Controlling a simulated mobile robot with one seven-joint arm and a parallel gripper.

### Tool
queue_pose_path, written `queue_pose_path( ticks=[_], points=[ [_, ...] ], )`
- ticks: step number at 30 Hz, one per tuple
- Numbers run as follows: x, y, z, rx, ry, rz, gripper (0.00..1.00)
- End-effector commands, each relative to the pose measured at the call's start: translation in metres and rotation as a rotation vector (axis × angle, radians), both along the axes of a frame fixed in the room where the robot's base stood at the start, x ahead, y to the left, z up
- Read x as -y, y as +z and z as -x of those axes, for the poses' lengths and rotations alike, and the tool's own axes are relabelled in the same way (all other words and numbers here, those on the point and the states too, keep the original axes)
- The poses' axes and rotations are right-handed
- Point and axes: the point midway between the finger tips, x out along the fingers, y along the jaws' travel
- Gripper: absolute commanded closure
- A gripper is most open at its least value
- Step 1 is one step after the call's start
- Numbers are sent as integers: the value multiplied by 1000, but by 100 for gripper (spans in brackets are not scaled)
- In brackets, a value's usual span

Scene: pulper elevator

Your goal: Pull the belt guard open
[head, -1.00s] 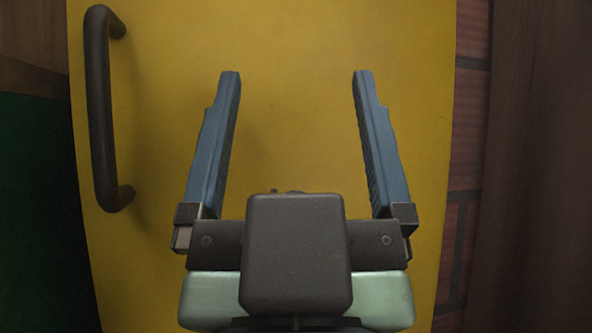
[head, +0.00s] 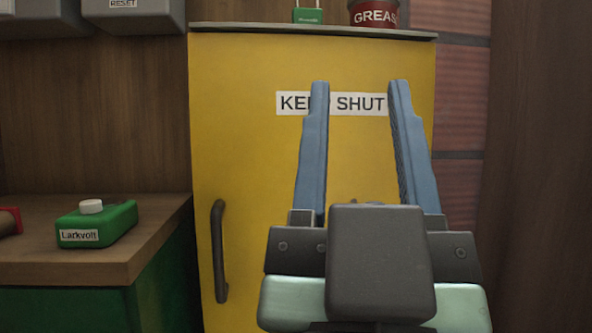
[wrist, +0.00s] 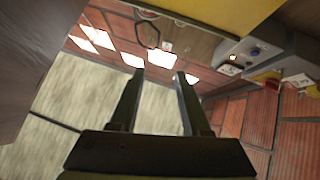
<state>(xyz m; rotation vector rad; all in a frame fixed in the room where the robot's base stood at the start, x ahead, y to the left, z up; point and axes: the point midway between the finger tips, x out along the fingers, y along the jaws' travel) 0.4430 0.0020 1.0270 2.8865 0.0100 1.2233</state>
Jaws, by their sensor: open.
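The belt guard (head: 258,160) is a tall yellow panel with a "KEEP SHUT" label (head: 360,104), partly covered by my gripper's finger. It looks closed. Its dark bar handle (head: 219,252) is upright on the lower left side of the panel. My gripper (head: 358,90) is open and empty, in front of the panel's right half, to the right of the handle. In the wrist view my gripper (wrist: 160,75) points past a yellow edge (wrist: 225,18) at the top, with nothing between its fingers.
A red grease tin (head: 373,14) and a green padlock-like item (head: 307,15) stand on the ledge above the guard. Grey boxes (head: 135,14) hang upper left. Brick wall (head: 461,100) lies right.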

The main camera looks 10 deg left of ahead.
Motion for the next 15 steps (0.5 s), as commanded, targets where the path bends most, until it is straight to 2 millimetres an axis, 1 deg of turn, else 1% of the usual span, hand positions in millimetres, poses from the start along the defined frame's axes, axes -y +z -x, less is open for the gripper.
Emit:
queue_pose_path(
  ticks=[1,3,7,9,11,14,15],
  points=[
    [-1,30,-2,-7,5,2,53],
    [-4,47,-6,-19,11,7,53],
    [-10,72,-15,-54,32,23,53],
    [-16,81,-23,-83,49,37,53],
    [-23,84,-32,-117,71,52,53],
    [-39,78,-47,-190,118,84,53],
    [-47,71,-54,-227,145,98,53]
  ],
)
